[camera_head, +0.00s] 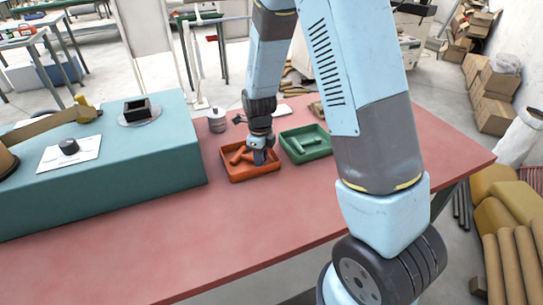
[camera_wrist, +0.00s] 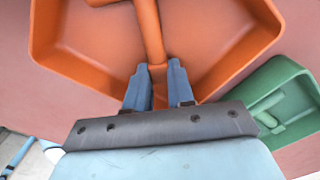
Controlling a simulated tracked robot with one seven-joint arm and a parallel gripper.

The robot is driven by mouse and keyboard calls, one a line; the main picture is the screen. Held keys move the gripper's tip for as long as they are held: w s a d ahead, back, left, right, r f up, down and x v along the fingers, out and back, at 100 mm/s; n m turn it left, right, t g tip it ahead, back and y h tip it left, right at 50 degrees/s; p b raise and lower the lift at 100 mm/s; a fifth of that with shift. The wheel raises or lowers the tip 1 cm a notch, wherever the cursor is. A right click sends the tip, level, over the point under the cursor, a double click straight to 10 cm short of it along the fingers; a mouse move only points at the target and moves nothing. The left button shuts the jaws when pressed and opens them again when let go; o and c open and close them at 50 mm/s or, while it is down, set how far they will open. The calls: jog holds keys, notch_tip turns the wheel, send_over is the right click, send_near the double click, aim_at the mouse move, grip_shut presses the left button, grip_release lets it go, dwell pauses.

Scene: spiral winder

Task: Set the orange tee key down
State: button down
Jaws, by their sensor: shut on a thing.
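My gripper (camera_wrist: 158,66) is shut on the orange tee key (camera_wrist: 150,30), with one finger on each side of its bar. The bar runs up and away from the fingertips in the wrist view. The key is over or in the orange tray (camera_wrist: 240,52); I cannot tell whether it touches the floor of the tray. In the head view my gripper (camera_head: 261,156) reaches down into the right part of the orange tray (camera_head: 252,175). Another orange piece (camera_wrist: 101,2) shows at the top edge of the wrist view, cut off by the frame.
A green tray (camera_head: 325,152) with green pieces stands close to the right of the orange tray. A metal canister (camera_head: 217,120) stands behind to the left. A teal raised block (camera_head: 120,175) fills the left of the red table (camera_head: 255,225). The front of the table is clear.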

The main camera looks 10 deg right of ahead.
jog(key=c, duration=1)
grip_release()
